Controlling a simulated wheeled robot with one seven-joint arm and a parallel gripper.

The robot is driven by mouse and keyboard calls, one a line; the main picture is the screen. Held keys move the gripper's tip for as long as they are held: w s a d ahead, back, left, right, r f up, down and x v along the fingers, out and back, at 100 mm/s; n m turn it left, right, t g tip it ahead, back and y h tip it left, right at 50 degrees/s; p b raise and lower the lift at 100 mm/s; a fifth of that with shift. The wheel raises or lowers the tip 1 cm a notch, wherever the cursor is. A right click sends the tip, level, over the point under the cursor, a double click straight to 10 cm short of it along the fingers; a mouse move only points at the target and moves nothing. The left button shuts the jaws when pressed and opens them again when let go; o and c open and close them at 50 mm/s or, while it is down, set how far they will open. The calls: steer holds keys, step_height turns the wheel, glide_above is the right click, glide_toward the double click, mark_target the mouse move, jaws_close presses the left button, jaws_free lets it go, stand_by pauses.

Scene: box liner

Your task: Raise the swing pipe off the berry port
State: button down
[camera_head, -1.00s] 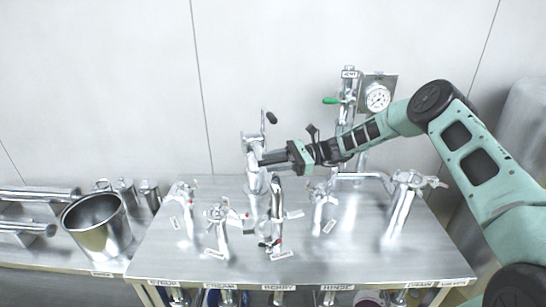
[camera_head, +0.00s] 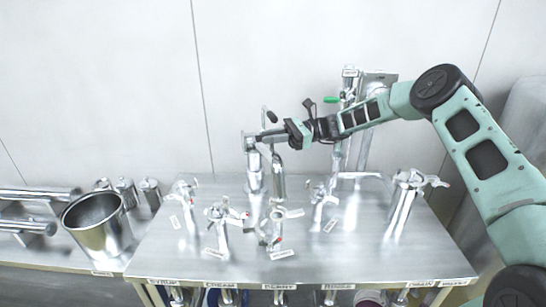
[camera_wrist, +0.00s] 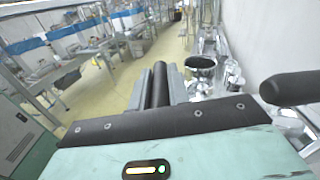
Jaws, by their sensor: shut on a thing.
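My gripper (camera_head: 268,137) is shut on the swing pipe's dark grip, which shows as a dark bar (camera_wrist: 158,85) between the fingers in the wrist view. The swing pipe (camera_head: 279,170) is a shiny steel bend joined to the centre post (camera_head: 254,170). Its down-turned leg hangs over the berry port (camera_head: 277,212), a short steel stub with a clamp behind the BERRY label. The leg's lower end is high, near the port's top; the exact gap is hard to tell. A dark-tipped lever (camera_head: 271,117) stands just above my gripper, and a dark rod (camera_wrist: 300,88) shows at right in the wrist view.
Other clamped ports stand on the steel table (camera_head: 340,265) to both sides: cream (camera_head: 217,214), rinse (camera_head: 320,200) and a taller drain pipe (camera_head: 402,205). A steel pot (camera_head: 97,222) is at left.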

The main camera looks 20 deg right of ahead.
steer(key=shift+w+r, duration=0.25)
steer(key=shift+r, duration=0.25)
steer(key=shift+w+r, duration=0.25)
steer(key=shift+r, duration=0.2)
steer(key=c, duration=1.3)
jaws_free()
steer(key=shift+f, duration=0.1)
steer(key=shift+f, duration=0.1)
steer(key=shift+d+b, duration=0.3)
steer(key=shift+d, duration=0.05)
steer(key=d+b, duration=0.6)
steer(key=d, duration=1)
steer(key=shift+d, duration=0.35)
